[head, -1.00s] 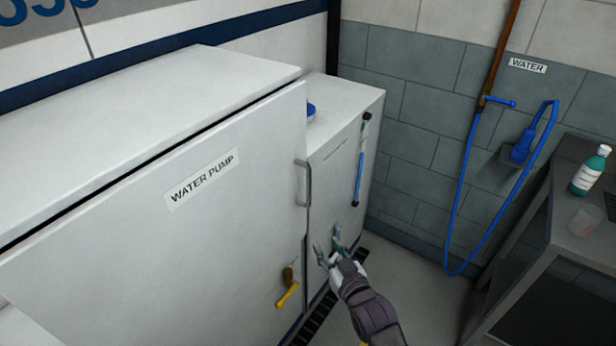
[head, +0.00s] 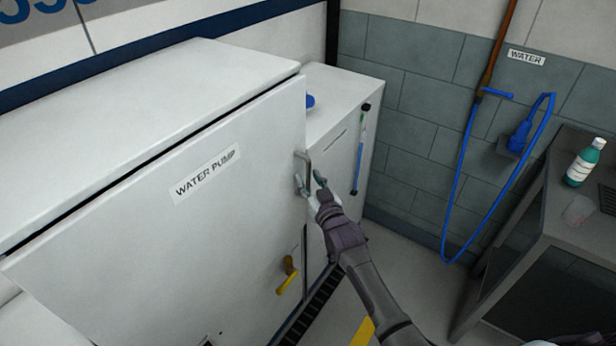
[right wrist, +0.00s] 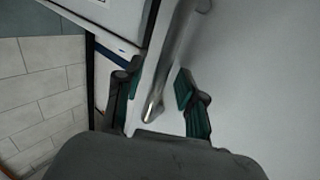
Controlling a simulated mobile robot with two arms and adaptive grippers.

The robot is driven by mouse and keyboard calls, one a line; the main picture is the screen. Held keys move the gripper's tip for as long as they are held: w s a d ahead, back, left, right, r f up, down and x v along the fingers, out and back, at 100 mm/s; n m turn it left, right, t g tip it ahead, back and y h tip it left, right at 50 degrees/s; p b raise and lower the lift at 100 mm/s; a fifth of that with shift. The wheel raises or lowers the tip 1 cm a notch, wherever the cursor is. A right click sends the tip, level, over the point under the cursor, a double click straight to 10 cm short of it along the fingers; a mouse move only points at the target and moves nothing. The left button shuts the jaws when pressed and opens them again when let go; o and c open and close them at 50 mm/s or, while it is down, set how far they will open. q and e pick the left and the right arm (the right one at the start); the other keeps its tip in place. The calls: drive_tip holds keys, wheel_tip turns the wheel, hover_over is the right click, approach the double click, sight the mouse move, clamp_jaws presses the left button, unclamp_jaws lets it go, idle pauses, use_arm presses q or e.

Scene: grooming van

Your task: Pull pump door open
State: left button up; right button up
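The white pump door (head: 240,220) carries a WATER PUMP label (head: 205,174). A dark gap runs along its top edge. Its grey bar handle (head: 307,158) is at the upper right edge. My right gripper (head: 309,183) is at the lower part of this handle. In the right wrist view, the handle (right wrist: 172,62) passes between the two open fingers of my right gripper (right wrist: 157,82), and its lower end shows near the palm. The fingers do not look closed on it. My left gripper is not in view.
A yellow-handled lever (head: 287,278) is low on the door. A smaller white cabinet (head: 345,100) stands to the right. A blue hose (head: 462,180) hangs on the tiled wall. A grey table (head: 545,215) with a green bottle (head: 584,162) is at right.

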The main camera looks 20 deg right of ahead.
drive_tip(key=shift+w, duration=0.5)
clamp_jaws()
